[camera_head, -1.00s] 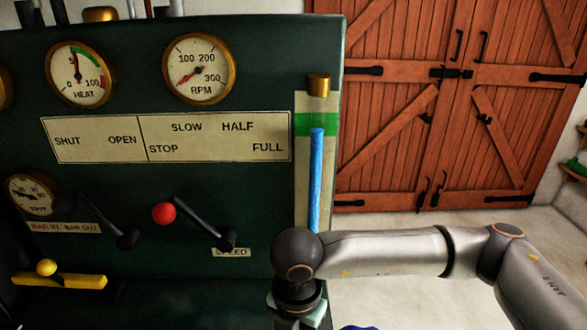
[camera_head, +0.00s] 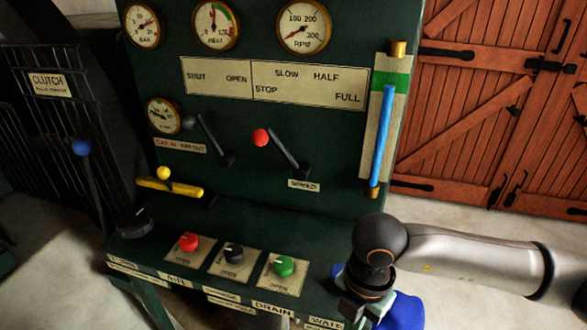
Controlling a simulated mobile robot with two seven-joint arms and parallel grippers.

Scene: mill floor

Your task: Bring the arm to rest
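My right arm comes in from the right in the head view, with its dark wrist in front of the panel's lower right corner. My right gripper (camera_head: 362,305) points down at the right end of the control shelf (camera_head: 230,225). Its fingers are mostly hidden by the wrist, so I cannot tell whether they are open or shut. A blue part (camera_head: 403,311) shows just right of the gripper; whether they touch is unclear. My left gripper is out of view.
The green panel (camera_head: 340,150) carries gauges, a red-knobbed speed lever (camera_head: 261,138) and a blue sight tube (camera_head: 383,135). Red (camera_head: 189,242), black (camera_head: 234,252) and green (camera_head: 285,265) knobs sit on the shelf. A blue-topped clutch lever (camera_head: 83,147) stands left. Floor is open before the wooden doors (camera_head: 490,110).

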